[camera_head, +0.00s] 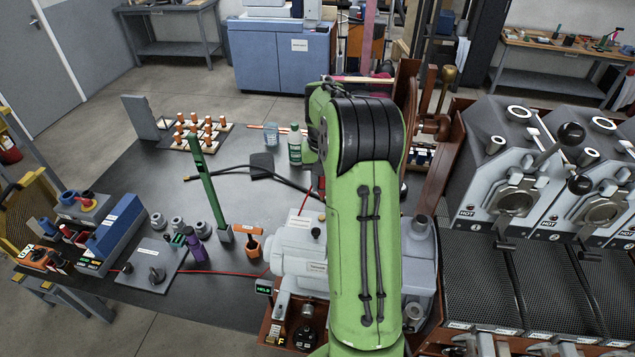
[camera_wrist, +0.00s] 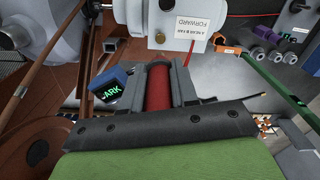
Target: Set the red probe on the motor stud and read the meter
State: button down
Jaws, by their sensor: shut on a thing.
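In the wrist view my gripper (camera_wrist: 158,72) is shut on the red probe (camera_wrist: 158,90), a thick red cylinder held between the two grey fingers. The probe's far tip cannot be made out. The grey motor housing (camera_wrist: 118,14) lies beyond the fingers, with a small dark round stub (camera_wrist: 160,38) near its label; I cannot tell if this is the stud, and no contact shows. A blue box (camera_wrist: 107,86) with a green readout ending in "ARK" is beside the left finger. In the head view the motor (camera_head: 300,243) is partly behind my arm, which hides my gripper and the probe.
On the dark bench (camera_head: 150,205) stand a green upright post (camera_head: 202,180), an orange clip piece (camera_head: 247,242), a blue sloped instrument (camera_head: 116,228) and a small "HELD" display (camera_head: 264,287). The roaster machines (camera_head: 515,180) fill the right. A red wire crosses the bench.

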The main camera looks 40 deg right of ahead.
aim_at(322, 200)
jog(key=shift+s+a, duration=0.1)
jog(key=shift+s, duration=0.15)
jog(key=shift+w, duration=0.1)
notch_tip(322, 200, down, 6)
jog(key=b, duration=0.4)
jog(key=shift+w+b, duration=0.15)
jog(key=shift+b, duration=0.15)
jog(key=shift+w+d+f, duration=0.15)
jog(key=shift+d+f, duration=0.05)
jog(key=shift+d, duration=0.05)
jog(key=shift+r, duration=0.1)
jog(key=shift+a, duration=0.1)
